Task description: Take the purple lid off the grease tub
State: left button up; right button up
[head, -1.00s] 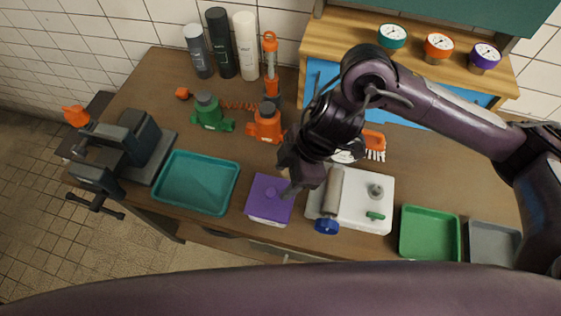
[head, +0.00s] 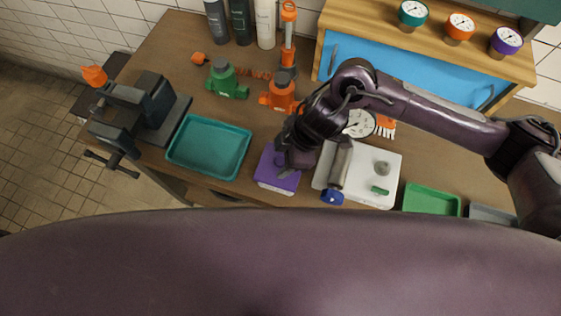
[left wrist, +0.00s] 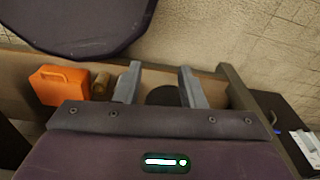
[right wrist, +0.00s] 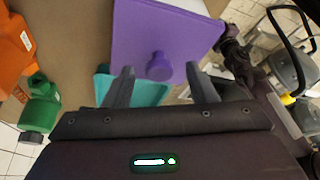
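The purple lid (head: 266,175) sits on the square grease tub (head: 275,189), whose pale side shows below the lid at the bench's front edge. In the right wrist view the lid (right wrist: 150,25) shows its round purple knob (right wrist: 159,66). My right gripper (head: 284,170) is over the lid and hides part of it. Its fingers (right wrist: 161,85) are open, with the knob in the gap between them; I see no contact with it. My left gripper (left wrist: 158,85) is open and empty, outside the head view.
A teal tray (head: 209,147) lies left of the tub, with a vise (head: 150,108) beyond it. A white board (head: 372,178) with a roller (head: 340,165) is close on the right. Green (head: 225,80) and orange (head: 278,94) fittings stand behind.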

pick_arm(q)
jog(key=shift+s+d+f, duration=0.1)
jog(key=shift+s, duration=0.7)
pick_arm(e)
jog(key=c, duration=1)
pick_arm(q)
jog(key=shift+w+f+b, duration=0.1)
jog(key=shift+f+b, duration=0.4)
pick_arm(e)
jog(key=shift+r, duration=10)
